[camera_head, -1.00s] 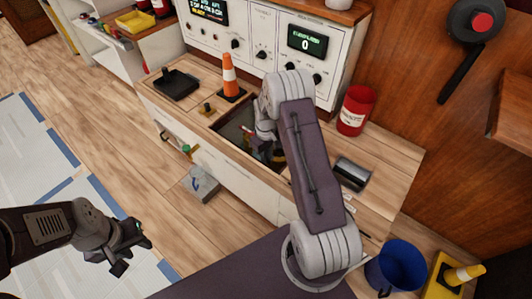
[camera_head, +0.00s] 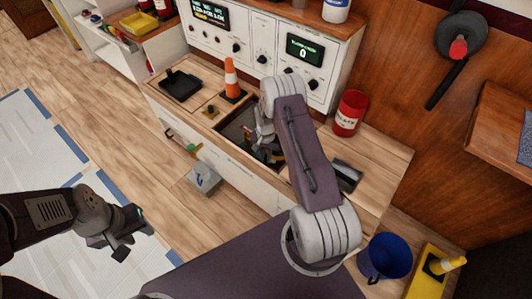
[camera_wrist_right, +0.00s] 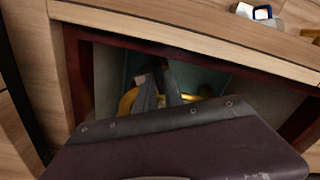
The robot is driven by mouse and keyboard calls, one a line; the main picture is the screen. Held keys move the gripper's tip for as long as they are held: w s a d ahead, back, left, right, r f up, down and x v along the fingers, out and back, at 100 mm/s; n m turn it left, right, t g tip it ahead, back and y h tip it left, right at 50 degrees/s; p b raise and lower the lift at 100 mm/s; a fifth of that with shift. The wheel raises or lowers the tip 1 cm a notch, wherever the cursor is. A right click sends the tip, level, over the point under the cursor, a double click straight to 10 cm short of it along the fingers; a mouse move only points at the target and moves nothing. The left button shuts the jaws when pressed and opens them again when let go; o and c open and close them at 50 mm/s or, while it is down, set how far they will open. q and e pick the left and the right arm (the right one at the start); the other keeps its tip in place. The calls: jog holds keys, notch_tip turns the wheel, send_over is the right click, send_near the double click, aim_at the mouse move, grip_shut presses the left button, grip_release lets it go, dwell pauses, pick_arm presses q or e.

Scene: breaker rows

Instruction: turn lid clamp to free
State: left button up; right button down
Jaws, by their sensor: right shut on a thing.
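An open recess (camera_head: 234,124) with a dark rim is sunk in the wooden counter; it also fills the wrist view (camera_wrist_right: 81,85). My right gripper (camera_head: 268,150) reaches down into it. In the wrist view its fingers (camera_wrist_right: 158,90) are close together at a yellow part (camera_wrist_right: 128,101), which they partly hide. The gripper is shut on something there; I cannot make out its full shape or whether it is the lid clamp. A small brass knob (camera_head: 211,111) stands on the counter left of the recess. My left gripper (camera_head: 134,232) is open and empty, away over the floor.
An orange cone (camera_head: 231,80) and a black tray (camera_head: 180,85) stand behind the recess. A red can (camera_head: 350,113) stands to the right. The control panel (camera_head: 263,42) rises behind. A blue bucket (camera_head: 386,257) and a grey box (camera_head: 203,179) are on the floor.

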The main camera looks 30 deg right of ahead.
aim_at(266, 157)
jog(key=m+p, duration=0.1)
jog(key=m, duration=0.4)
jog(key=shift+p, duration=0.3)
jog(key=shift+m, duration=0.3)
jog(key=c, duration=1.4)
grip_release()
jog(key=shift+c, duration=0.2)
notch_tip(266, 157, up, 9)
jog(key=p, duration=0.3)
jog(key=shift+p, duration=0.35)
